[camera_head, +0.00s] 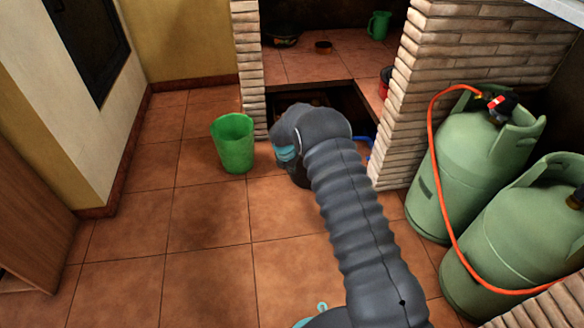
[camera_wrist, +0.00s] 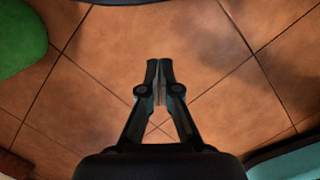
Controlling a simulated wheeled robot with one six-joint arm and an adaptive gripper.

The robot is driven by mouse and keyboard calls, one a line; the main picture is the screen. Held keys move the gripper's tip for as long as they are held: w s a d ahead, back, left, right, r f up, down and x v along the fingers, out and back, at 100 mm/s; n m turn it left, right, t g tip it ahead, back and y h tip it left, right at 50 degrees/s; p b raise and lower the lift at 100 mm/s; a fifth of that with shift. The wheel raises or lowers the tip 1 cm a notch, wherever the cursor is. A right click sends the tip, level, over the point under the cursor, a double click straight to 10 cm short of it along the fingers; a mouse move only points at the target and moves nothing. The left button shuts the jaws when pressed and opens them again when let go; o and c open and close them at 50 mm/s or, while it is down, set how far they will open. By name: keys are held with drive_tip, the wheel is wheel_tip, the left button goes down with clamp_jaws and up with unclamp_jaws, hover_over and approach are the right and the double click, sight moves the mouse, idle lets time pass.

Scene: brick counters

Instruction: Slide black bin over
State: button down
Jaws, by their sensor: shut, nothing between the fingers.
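My gripper (camera_wrist: 159,66) is in the middle of the wrist view, its two dark fingers shut together with nothing between them, above the tiled floor. In the head view the fingers are hidden behind my own wrist and arm. No black bin shows clearly. In the head view, a dark patch shows just below my wrist, mostly covered by the arm.
A green bin (camera_head: 233,143) stands upright left of my wrist; its side shows in the wrist view (camera_wrist: 20,38). Brick pillars (camera_head: 402,110) flank a dark recess under the counter (camera_head: 318,67). Green gas cylinders (camera_head: 462,165) with an orange hose stand right. Floor at left is clear.

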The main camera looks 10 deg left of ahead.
approach(300, 179)
drive_tip(key=s+a+f, duration=0.1)
drive_tip(key=s+f, duration=0.2)
drive_tip(key=s, duration=0.1)
drive_tip(key=shift+w+d+r+b, duration=0.15)
drive_tip(key=shift+w+d, duration=0.1)
drive_tip(key=shift+w, duration=0.35)
drive_tip(key=shift+w+d+r+b, duration=0.15)
drive_tip(key=shift+w+d, duration=0.1)
drive_tip(key=shift+w, duration=0.4)
drive_tip(key=shift+w+d+b, duration=0.15)
drive_tip(key=shift+w+d, duration=0.1)
drive_tip(key=shift+w, duration=0.35)
drive_tip(key=shift+w, duration=0.1)
